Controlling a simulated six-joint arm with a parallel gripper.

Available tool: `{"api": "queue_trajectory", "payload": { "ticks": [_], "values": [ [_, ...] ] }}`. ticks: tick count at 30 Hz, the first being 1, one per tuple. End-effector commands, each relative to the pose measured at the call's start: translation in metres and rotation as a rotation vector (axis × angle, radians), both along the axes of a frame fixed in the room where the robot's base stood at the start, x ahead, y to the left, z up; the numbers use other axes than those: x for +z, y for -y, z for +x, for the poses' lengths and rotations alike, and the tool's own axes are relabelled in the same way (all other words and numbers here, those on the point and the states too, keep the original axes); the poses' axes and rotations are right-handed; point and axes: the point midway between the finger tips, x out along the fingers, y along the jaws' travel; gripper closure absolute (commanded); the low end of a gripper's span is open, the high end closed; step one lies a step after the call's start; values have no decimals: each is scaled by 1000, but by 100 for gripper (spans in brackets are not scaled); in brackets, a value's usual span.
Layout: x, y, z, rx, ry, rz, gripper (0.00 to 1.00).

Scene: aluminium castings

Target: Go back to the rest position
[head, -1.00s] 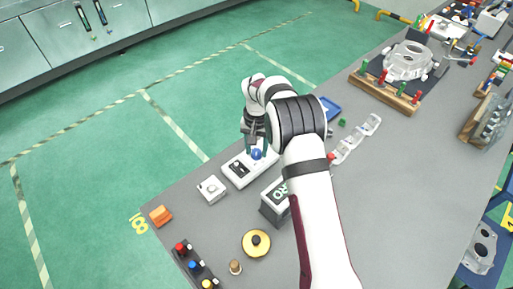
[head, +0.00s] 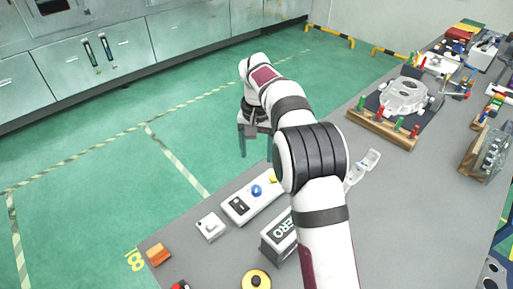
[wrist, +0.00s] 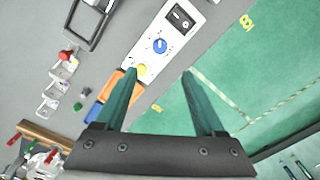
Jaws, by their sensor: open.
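My gripper (head: 255,143) is open and empty, raised over the far edge of the grey table in the head view. Its two green fingers stand apart in the wrist view (wrist: 160,85), with nothing between them. A white control box (head: 238,208) with a blue knob (head: 257,190) and a yellow button (head: 273,178) lies below and in front of the gripper. The box also shows in the wrist view (wrist: 170,40), beyond the fingertips. My arm hides part of the table to the right of the box.
A small white switch box (head: 211,226), an orange block (head: 158,254), a ZERO box (head: 278,238) and a yellow round button (head: 256,281) stand on the near table. A casting (head: 404,95) sits in a wooden-edged fixture at the right. Green floor (head: 190,130) beyond the table is clear.

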Motion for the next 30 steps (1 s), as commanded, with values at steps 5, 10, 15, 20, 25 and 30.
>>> {"api": "queue_trajectory", "payload": {
  "ticks": [5,10,15,20,25,30],
  "values": [
    [13,0,0,0,-1,0,29],
    [14,0,0,0,-1,-1,29],
    [14,0,0,0,-1,-1,29],
    [31,10,-16,-16,0,8,29],
    [87,58,-131,-112,-17,62,29],
    [80,86,-276,-218,-31,118,29]
  ]
}}
